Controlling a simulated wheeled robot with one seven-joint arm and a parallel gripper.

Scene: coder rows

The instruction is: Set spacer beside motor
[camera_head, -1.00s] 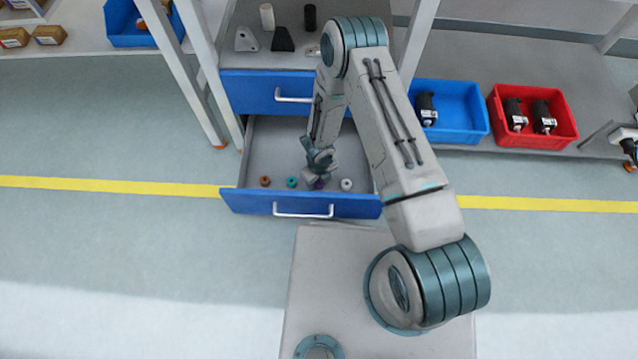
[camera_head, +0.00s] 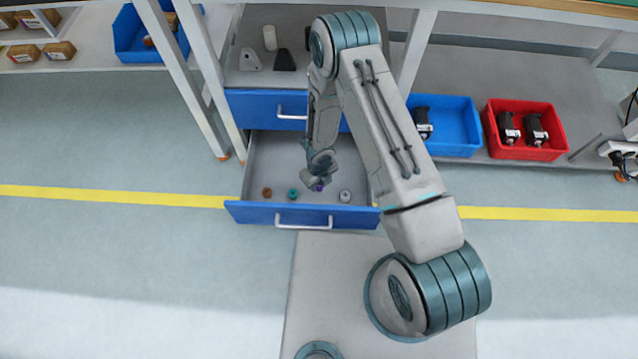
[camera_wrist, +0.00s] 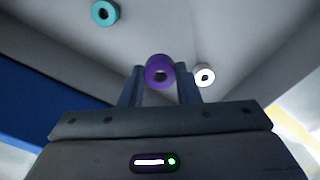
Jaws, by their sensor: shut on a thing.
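My gripper (camera_head: 319,181) is over the open blue drawer (camera_head: 250,213). In the wrist view it is shut on a purple spacer (camera_wrist: 159,71), a short ring with a hole, held between the fingertips. The purple spacer also shows small under my gripper in the head view (camera_head: 319,187). A black motor (camera_head: 422,122) stands in a blue bin (camera_head: 462,151) on the right shelf. Two more black motors, one at left (camera_head: 508,127) and one at right (camera_head: 535,130), are in a red bin (camera_head: 520,153).
A brown spacer (camera_head: 267,192), a teal spacer (camera_head: 293,193) and a white spacer (camera_head: 345,196) lie on the drawer floor. Another blue drawer (camera_head: 262,108) above is closed. Cabinet posts rise on both sides. Another blue bin (camera_head: 140,55) is at upper left.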

